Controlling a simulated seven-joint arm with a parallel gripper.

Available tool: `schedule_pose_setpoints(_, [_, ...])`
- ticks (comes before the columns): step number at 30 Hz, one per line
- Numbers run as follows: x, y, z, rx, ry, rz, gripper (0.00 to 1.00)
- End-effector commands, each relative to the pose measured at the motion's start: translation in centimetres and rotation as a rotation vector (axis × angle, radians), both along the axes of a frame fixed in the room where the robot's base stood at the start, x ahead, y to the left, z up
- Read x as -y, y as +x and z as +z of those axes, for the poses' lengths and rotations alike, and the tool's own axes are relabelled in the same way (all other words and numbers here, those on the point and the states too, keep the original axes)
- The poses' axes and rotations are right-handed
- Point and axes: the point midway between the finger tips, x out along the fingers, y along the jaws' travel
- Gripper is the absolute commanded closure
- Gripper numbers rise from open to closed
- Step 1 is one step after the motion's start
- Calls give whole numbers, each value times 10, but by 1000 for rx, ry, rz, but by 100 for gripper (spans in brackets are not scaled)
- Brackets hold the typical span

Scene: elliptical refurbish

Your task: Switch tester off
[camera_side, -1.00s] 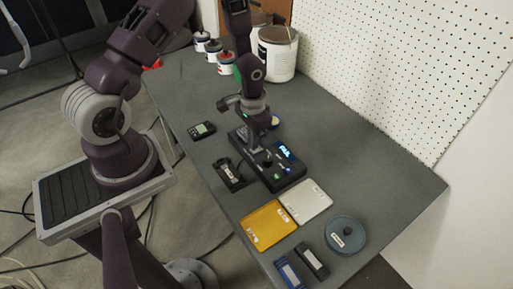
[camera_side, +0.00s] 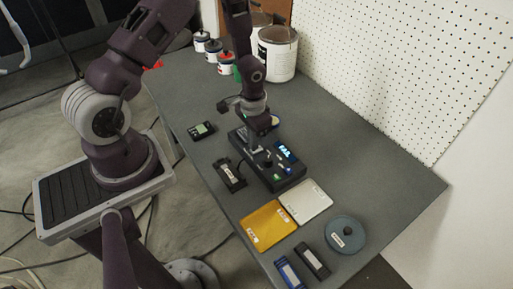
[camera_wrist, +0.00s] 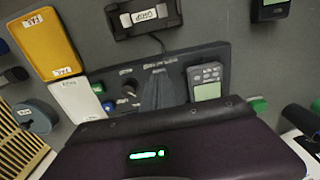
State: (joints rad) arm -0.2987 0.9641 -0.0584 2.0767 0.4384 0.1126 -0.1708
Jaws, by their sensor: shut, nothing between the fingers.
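The tester is a black box (camera_side: 292,180) on the grey table in the side view. Its small display (camera_side: 286,152) is lit with cyan characters, and a green button (camera_side: 277,177) shows near its front end. In the wrist view its panel (camera_wrist: 219,53) carries a dark knob (camera_wrist: 130,87), a blue button (camera_wrist: 97,87), a green button (camera_wrist: 108,106) and a grey piece with a pale screen (camera_wrist: 207,80). My gripper (camera_side: 257,150) is shut and empty, pointing down over the far-left part of the tester. Its contact with the panel is unclear; the switch cannot be singled out.
A black labelled holder (camera_side: 229,175) lies left of the tester, joined by a cable. A small meter (camera_side: 202,130) lies farther back. Yellow (camera_side: 268,225) and white (camera_side: 307,200) cases, a round teal container (camera_side: 345,234) and two small packs lie in front. Cans stand behind.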

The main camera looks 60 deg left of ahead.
Motion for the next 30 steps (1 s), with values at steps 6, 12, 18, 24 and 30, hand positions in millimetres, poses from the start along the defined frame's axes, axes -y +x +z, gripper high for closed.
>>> schedule_pose_setpoints(6, [0, 0, -3, -1, 0, 0, 100])
schedule_pose_setpoints(12, [0, 0, -6, 0, 0, 0, 100])
schedule_pose_setpoints(18, [0, 0, -9, 1, 0, 0, 100])
schedule_pose_setpoints(24, [0, 0, -12, 0, 0, 0, 100])
schedule_pose_setpoints(30, [0, 0, -12, 1, 0, 0, 100])
